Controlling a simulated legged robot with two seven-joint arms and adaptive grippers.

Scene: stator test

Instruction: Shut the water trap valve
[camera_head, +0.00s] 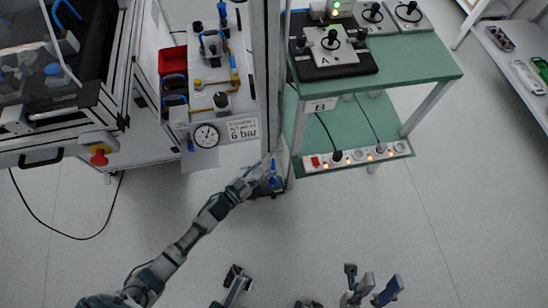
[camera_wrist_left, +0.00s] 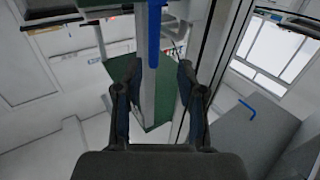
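My left gripper (camera_head: 263,172) is at the foot of the grey upright post, beside the cart with the gauge. A small blue part (camera_head: 273,182) shows right at its fingers; I cannot tell for sure that it is the water trap valve's handle. In the left wrist view the gripper (camera_wrist_left: 160,70) is open, its two dark fingers apart. A long blue strip (camera_wrist_left: 154,35) on a grey post shows beyond and between the fingertips; no contact is visible. My right gripper (camera_head: 372,288) is low in the head view, its fingers spread, away from everything.
A pressure gauge (camera_head: 206,136) and a "6 bar" label (camera_head: 243,129) are on the cart panel. A green shelf table (camera_head: 425,62) with a power strip (camera_head: 355,157) stands to the right of the grey post (camera_head: 268,80). The floor (camera_head: 430,230) in front is mostly clear.

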